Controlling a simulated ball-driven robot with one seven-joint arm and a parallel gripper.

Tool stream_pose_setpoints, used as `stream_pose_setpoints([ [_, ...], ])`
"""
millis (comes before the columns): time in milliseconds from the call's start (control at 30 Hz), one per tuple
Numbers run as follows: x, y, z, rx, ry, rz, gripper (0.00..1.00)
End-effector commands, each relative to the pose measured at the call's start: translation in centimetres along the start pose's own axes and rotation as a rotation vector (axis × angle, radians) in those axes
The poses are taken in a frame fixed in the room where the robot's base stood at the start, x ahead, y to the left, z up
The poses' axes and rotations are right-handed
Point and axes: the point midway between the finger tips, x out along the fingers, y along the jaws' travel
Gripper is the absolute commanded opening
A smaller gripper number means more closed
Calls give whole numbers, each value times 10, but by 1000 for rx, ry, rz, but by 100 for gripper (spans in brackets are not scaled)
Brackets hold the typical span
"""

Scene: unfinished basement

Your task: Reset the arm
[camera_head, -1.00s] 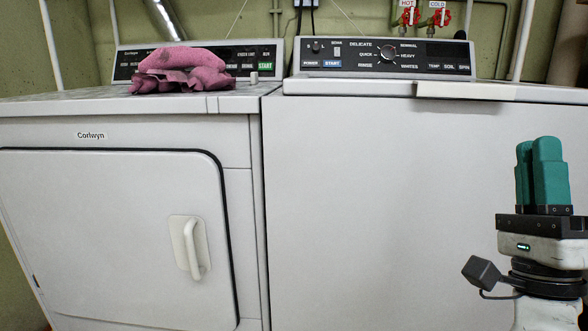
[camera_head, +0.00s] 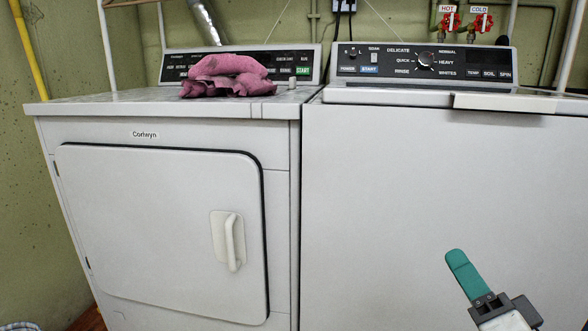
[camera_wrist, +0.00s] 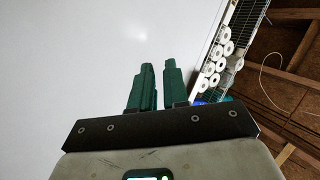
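My gripper (camera_head: 463,268) has teal fingers and shows at the lower right of the head view, in front of the white washer (camera_head: 400,190). In the wrist view, the two fingers of my gripper (camera_wrist: 156,75) stand side by side with a narrow gap between them and nothing in it. A plain white surface lies beyond them there. In the head view the fingers overlap, so the gap is hidden.
A white dryer (camera_head: 150,215) with a shut door stands left of the washer. A crumpled pink cloth (camera_head: 227,76) lies on its top. Behind are red water valves (camera_head: 450,22). The wrist view shows wooden beams (camera_wrist: 290,55) and white rolls (camera_wrist: 222,48).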

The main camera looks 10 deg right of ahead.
Motion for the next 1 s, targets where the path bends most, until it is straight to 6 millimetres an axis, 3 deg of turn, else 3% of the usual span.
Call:
stream_pose_setpoints([
  [100, -26, 44, 55, -124, -229, 194, 15],
  [167, -48, 68, 82, -191, -357, 291, 15],
  [300, -115, 114, 134, -331, -671, 494, 15],
  [433, -192, 144, 164, -434, -966, 655, 15],
  [600, -287, 160, 177, -520, -1308, 815, 15],
  [800, -375, 152, 167, -565, -1639, 944, 15],
  [1000, -352, 116, 139, -564, -1617, 936, 15],
])
